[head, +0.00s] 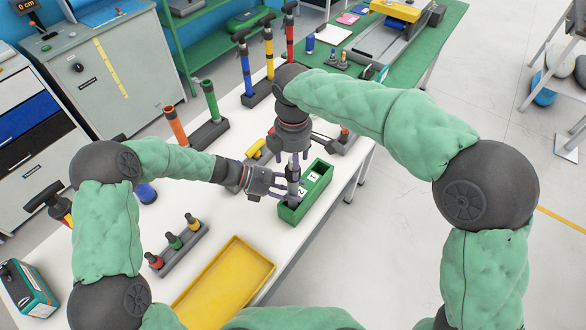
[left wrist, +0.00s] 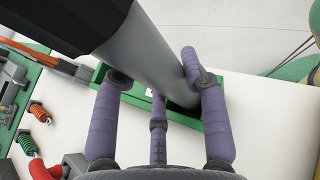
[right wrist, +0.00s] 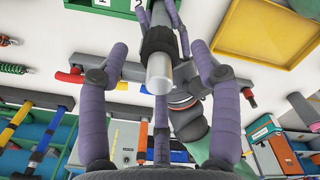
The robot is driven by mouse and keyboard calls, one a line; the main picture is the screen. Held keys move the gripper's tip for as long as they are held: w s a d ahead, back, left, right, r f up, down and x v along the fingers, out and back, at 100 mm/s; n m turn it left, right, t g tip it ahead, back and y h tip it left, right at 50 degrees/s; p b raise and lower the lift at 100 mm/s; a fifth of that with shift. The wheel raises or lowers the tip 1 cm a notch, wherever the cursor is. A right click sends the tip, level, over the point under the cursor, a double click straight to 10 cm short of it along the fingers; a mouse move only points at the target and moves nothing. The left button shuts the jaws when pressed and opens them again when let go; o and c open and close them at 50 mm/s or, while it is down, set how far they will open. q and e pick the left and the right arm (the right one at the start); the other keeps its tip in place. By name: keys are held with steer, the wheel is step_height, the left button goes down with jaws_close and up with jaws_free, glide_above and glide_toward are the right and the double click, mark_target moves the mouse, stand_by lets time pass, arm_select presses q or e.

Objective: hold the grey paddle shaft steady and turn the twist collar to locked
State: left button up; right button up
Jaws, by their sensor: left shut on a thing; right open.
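The grey paddle shaft (head: 293,188) stands nearly upright in the green block (head: 318,196), at the opening by label 2. My left gripper (head: 282,186) is shut on the shaft from the left; the left wrist view shows the shaft (left wrist: 152,58) between its purple fingers (left wrist: 160,85). The dark twist collar (right wrist: 157,40) sits around the shaft above that grip, with a pale tube end towards the right wrist camera. My right gripper (head: 297,158) points down from above, open, its fingers (right wrist: 158,62) spread around the tube end and apart from it. I cannot read any lock mark.
A yellow tray (head: 225,285) and a rack of small coloured plugs (head: 178,243) lie on the white table at the front. Coloured pumps (head: 267,50) stand at the back. The table edge is just right of the block.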

steer(key=shift+f, duration=2.1)
steer(key=c, duration=1.2)
